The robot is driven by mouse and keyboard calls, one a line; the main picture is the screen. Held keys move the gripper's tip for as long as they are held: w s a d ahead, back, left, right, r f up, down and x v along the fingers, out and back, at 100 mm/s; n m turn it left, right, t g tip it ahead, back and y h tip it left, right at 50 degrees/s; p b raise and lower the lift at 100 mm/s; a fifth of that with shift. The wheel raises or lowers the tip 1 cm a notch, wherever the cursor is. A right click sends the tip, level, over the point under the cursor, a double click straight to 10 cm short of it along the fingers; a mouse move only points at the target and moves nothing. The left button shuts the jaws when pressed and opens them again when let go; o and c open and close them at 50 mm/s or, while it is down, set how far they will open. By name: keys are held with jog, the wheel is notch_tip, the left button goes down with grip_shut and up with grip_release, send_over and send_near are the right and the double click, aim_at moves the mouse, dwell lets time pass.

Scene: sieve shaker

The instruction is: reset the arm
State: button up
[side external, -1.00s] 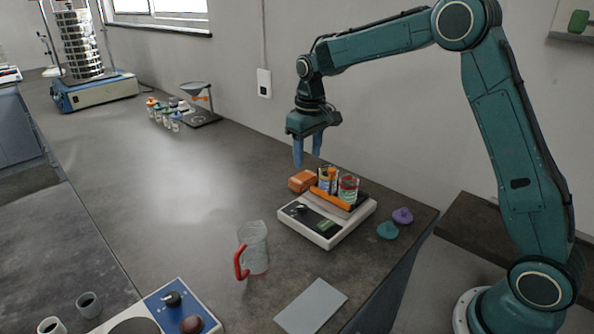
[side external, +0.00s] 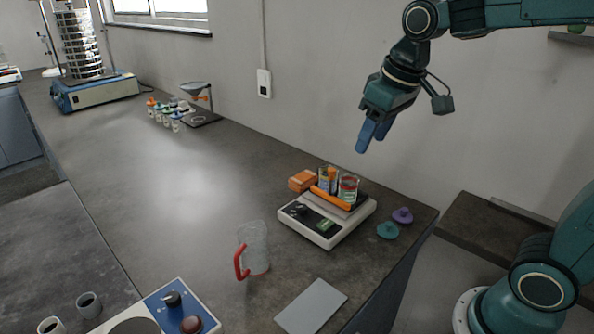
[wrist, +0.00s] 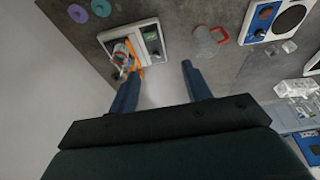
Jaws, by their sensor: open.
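My gripper (side external: 376,135) hangs in the air above and to the right of the balance, near the wall, with nothing held. In the wrist view my gripper (wrist: 157,85) shows its two blue fingers spread apart with an empty gap. The balance (side external: 318,231) stands on the bench below and carries glass containers (side external: 348,188) and an orange stick-like item (side external: 330,198). The balance also shows in the wrist view (wrist: 154,35), beyond the left finger.
An orange box (side external: 301,180) sits behind the balance. Purple (side external: 402,215) and teal (side external: 388,230) pieces lie at its right. A red-handled jug (side external: 254,248), a grey sheet (side external: 311,306) and a blue-white device (side external: 172,308) are in front. The sieve shaker (side external: 96,92) stands far left.

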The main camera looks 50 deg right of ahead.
jog(key=s+a+f+t, duration=0.1)
jog(key=s+f+t, duration=0.1)
jog(key=s, duration=1.1)
jog(key=shift+s+a+f, duration=0.2)
jog(key=shift+s+f, duration=0.05)
jog(key=shift+s, duration=0.15)
dwell(0.3)
